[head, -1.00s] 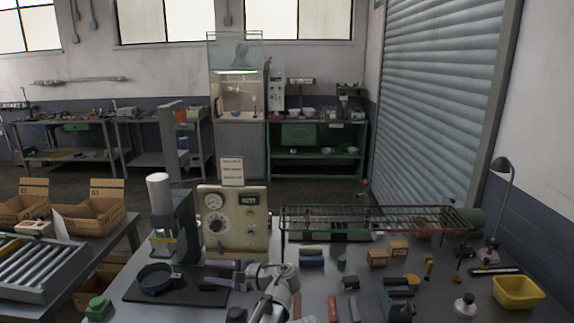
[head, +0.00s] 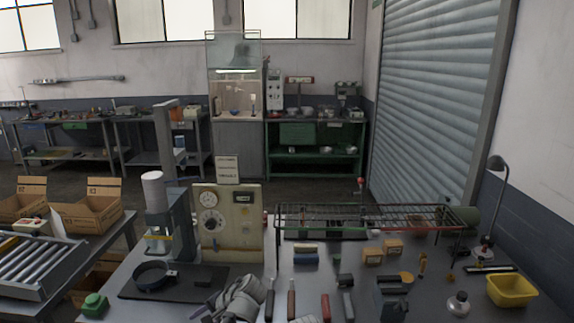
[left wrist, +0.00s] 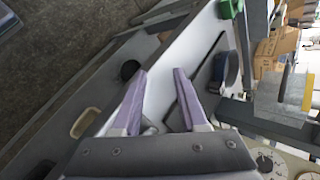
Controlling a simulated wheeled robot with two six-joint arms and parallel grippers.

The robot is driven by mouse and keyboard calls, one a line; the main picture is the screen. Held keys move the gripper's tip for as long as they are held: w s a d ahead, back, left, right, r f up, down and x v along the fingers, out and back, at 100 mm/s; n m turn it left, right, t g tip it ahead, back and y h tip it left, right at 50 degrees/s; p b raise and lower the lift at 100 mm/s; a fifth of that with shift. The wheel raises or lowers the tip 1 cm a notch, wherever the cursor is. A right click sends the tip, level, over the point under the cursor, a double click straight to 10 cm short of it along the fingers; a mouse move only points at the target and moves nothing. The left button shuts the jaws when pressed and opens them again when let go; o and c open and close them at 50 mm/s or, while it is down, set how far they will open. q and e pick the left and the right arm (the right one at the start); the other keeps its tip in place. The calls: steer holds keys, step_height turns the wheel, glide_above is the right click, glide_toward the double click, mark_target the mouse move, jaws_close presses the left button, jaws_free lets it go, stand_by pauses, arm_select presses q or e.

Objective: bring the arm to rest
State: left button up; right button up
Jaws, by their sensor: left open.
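My left arm (head: 240,297) is folded low at the bottom of the head view, over the front edge of the bench. Its fingertips cannot be made out there. In the left wrist view my left gripper (left wrist: 161,72) is open, its two purple-lined fingers apart with nothing between them. A dark round pan (head: 153,275) sits on a black mat (head: 190,291) below the press (head: 170,225), to the left of the arm. The left wrist view shows a dark round thing (left wrist: 229,70), probably the pan, beyond and right of the fingers. My right gripper is not in view.
A gauge panel (head: 227,222) stands behind the mat. A wire rack (head: 370,216) spans the bench to the right, with several tools and small boxes before it. A green button box (head: 94,305) is at the front left, a yellow bin (head: 513,291) at the right.

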arm_select(q)
steer(key=s+d+f+n+g+h, duration=0.2)
steer(key=s+d+f+n+h, duration=0.4)
steer(key=s+h, duration=0.35)
steer(key=s+d+m+y, duration=0.2)
steer(key=s+d, duration=0.4)
steer(key=d, duration=0.5)
steer(key=shift+s+m+g, duration=0.15)
steer(key=shift+m+g, duration=0.15)
steer(key=shift+m, duration=0.6)
